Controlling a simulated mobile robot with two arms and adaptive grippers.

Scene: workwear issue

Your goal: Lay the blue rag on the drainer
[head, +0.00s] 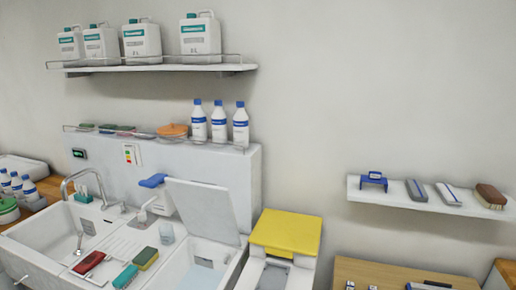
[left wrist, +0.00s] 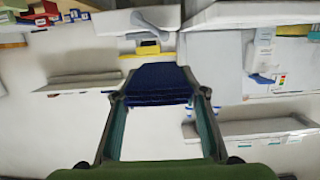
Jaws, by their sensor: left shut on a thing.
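The blue rag (left wrist: 155,84) is dark blue and folded. It hangs between the fingertips of my left gripper (left wrist: 155,96), which is shut on it, in the left wrist view. The drainer (head: 122,241) is the white ribbed strip between the sink's two basins in the head view. Neither gripper shows in the head view, so the rag's distance from the drainer cannot be told.
The tap (head: 82,186) stands behind the left basin. A raised white lid (head: 203,210) stands over the right basin. A yellow-lidded bin (head: 286,233) is right of the sink. A wall shelf (head: 420,203) holds several small items.

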